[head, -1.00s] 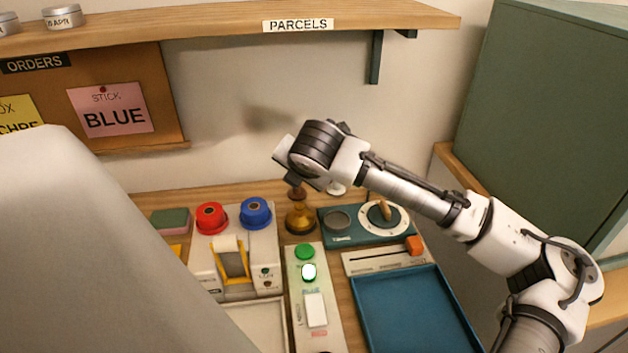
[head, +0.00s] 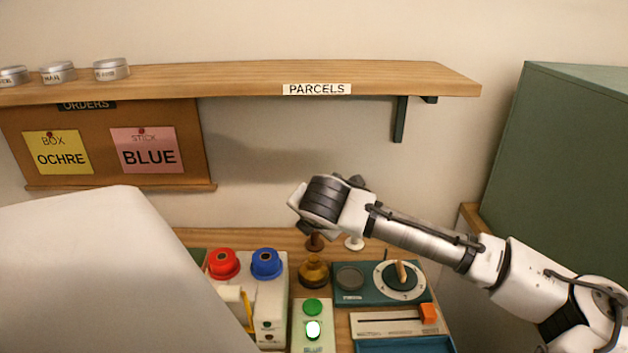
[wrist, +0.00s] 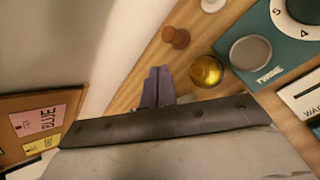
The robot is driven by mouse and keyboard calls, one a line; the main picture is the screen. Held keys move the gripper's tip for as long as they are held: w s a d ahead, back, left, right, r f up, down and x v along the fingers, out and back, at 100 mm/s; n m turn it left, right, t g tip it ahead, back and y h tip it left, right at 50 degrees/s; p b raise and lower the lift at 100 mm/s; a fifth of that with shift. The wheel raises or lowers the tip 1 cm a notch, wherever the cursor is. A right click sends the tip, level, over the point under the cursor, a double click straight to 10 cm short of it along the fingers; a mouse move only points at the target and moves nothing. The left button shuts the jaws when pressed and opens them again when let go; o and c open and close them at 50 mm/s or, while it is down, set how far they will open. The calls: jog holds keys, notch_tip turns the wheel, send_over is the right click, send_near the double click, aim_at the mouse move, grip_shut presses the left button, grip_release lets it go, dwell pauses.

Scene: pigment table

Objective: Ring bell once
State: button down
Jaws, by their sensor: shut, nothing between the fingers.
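A shiny brass-coloured dome, which looks like the bell (head: 313,273), stands on the wooden table at the back, left of the teal dial unit. In the wrist view the bell (wrist: 207,70) is right of my gripper's fingertips, with a gap between them in the picture. My gripper (wrist: 158,72) is shut and empty, its two dark fingers side by side. In the head view my wrist hangs above and behind the bell and hides most of the fingers. I cannot tell the fingers' exact height over the table.
A brown knob (wrist: 175,37) and a white knob (head: 354,243) stand behind the bell. The teal dial unit (head: 345,298) is to its right; red (head: 222,264) and blue (head: 266,263) round pieces are to its left. A panel with a green button (head: 313,307) is in front. The shelf (head: 230,78) runs above.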

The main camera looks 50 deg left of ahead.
jog(key=b, duration=0.6)
send_over(314, 262)
notch_tip(314, 262, down, 8)
jog(key=shift+f+b, duration=0.35)
dwell(1.5)
jog(key=shift+f, duration=0.4)
jog(key=shift+f+b, duration=0.4)
jog(key=shift+f, duration=0.2)
dwell(0.5)
jog(key=shift+r, duration=0.15)
jog(key=shift+r+p, duration=0.85)
jog(key=shift+p, duration=0.1)
